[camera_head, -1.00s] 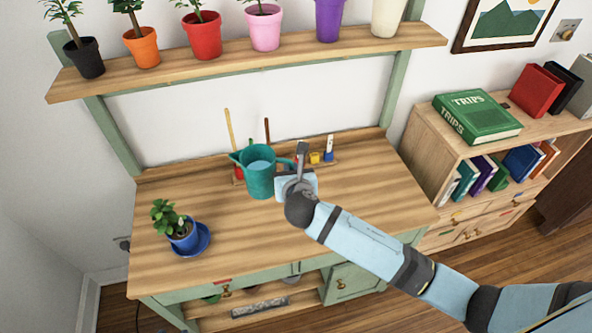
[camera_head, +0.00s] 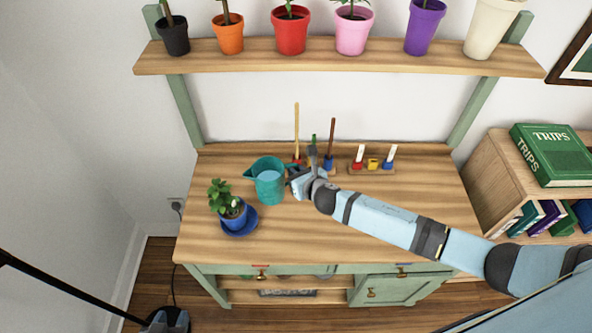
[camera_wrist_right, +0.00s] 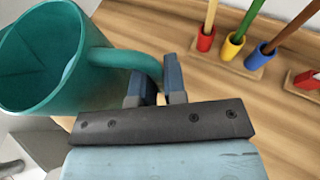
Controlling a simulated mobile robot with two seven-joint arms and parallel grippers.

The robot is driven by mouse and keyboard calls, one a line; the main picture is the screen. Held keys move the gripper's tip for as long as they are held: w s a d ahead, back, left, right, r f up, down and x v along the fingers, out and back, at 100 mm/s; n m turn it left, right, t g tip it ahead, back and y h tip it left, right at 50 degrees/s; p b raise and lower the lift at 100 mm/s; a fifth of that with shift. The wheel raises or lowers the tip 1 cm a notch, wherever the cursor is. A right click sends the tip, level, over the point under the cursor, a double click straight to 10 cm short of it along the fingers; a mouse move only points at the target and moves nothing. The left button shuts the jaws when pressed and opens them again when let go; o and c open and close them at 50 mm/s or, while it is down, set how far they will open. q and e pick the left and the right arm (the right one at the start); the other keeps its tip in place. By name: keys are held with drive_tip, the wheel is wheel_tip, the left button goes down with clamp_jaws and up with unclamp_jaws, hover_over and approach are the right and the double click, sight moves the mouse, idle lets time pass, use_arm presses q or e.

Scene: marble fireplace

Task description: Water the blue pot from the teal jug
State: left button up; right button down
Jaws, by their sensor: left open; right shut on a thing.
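The teal jug (camera_head: 268,190) is in the middle left of the head view, its spout to the left and pale blue water inside. My right gripper (camera_head: 301,180) is shut on the jug's handle; the handle and fingers (camera_wrist_right: 157,90) show in the right wrist view, the jug (camera_wrist_right: 60,75) at left. The jug looks roughly upright; its height over the bench is hard to judge. The blue pot (camera_head: 237,217), with a leafy plant, stands on a blue saucer (camera_head: 249,224) left of and nearer than the jug.
The wooden bench (camera_head: 330,222) is clear in front of the jug. Behind it are a holder with upright sticks (camera_head: 328,162) and a small rack (camera_head: 372,169). A shelf (camera_head: 340,62) with several potted plants runs above. A bookcase (camera_head: 481,180) stands at right.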

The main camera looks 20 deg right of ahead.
drive_tip(key=shift+w+f, duration=0.1)
drive_tip(key=shift+f, duration=0.05)
wheel_tip(320, 180, down, 3)
drive_tip(key=shift+a+r+n+h+b, duration=0.15)
drive_tip(key=shift+n+h+b, duration=0.25)
drive_tip(key=shift+n+h, duration=0.7)
drive_tip(key=shift+a, duration=0.1)
drive_tip(key=shift+a+r+n+p, duration=0.1)
drive_tip(key=shift+r+n+p, duration=0.4)
drive_tip(key=shift+r, duration=0.2)
drive_tip(key=shift+a+f+h+b, duration=0.1)
drive_tip(key=shift+a+h+b, duration=0.05)
drive_tip(key=shift+h+b, duration=0.25)
drive_tip(key=shift+a+f+n+b, duration=0.25)
drive_tip(key=shift+f+n+b, duration=0.15)
drive_tip(key=shift+f+b, duration=0.15)
drive_tip(key=shift+a+r+n+h, duration=0.45)
drive_tip(key=shift+a+h, duration=0.15)
drive_tip(key=shift+a, duration=0.1)
drive_tip(key=shift+a+r, duration=0.2)
drive_tip(key=shift+r, duration=0.35)
drive_tip(key=shift+a+f+n+p, duration=0.1)
drive_tip(key=shift+f+n+p, duration=0.05)
drive_tip(key=shift+n+p, duration=0.15)
use_arm(q)
drive_tip(key=shift+w+d+f, duration=0.1)
drive_tip(key=shift+d+f, duration=0.05)
drive_tip(key=shift+f, duration=0.3)
drive_tip(key=shift+w+d+f, duration=0.1)
drive_tip(key=shift+f, duration=0.35)
